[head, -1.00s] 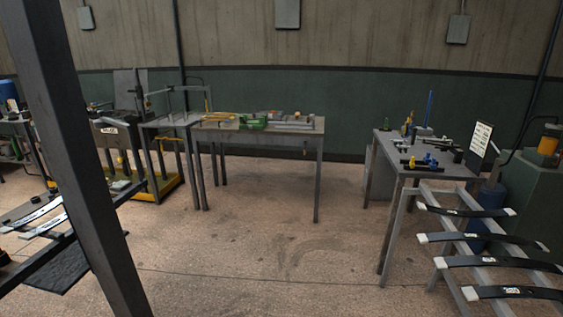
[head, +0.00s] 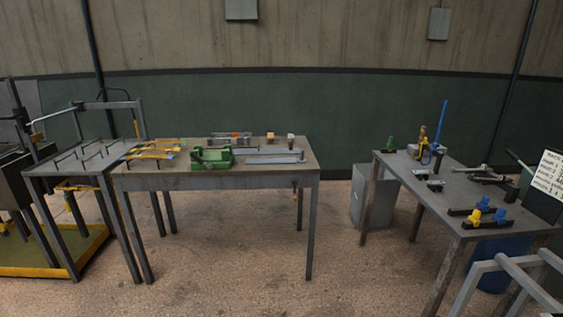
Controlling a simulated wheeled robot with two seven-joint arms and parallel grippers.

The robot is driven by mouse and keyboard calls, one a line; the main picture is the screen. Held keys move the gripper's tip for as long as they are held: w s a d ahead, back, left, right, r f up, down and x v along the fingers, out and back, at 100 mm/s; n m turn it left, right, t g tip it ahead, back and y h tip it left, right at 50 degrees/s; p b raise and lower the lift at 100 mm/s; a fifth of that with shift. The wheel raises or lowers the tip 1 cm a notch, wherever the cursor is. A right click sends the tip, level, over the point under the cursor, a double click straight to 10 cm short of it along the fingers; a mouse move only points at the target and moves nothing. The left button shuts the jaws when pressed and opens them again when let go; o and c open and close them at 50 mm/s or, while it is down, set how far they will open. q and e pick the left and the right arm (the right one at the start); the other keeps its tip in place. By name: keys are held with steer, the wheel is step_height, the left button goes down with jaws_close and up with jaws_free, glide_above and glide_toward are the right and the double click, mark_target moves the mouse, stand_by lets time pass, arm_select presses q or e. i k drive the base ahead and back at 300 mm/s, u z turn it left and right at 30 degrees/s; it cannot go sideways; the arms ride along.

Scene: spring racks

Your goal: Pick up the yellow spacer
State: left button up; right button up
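A small yellow piece (head: 475,217), which looks like the yellow spacer, is on the right-hand table (head: 392,163) near its front edge. It sits at a dark flat bar (head: 466,212), and whether it rests on or beside the bar is too small to tell. Blue pieces (head: 499,214) are close to it. Neither of my grippers is in view.
A middle table (head: 218,182) bears a green vise (head: 213,158) and yellow parts (head: 157,150). A grey cabinet (head: 372,197) stands between the tables. A grey rack frame (head: 513,272) is at the lower right. The floor (head: 230,282) ahead is clear.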

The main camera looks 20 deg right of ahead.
mark_target(476, 213)
steer(key=z, duration=0.85)
steer(key=i, duration=2.05)
steer(key=z, duration=0.95)
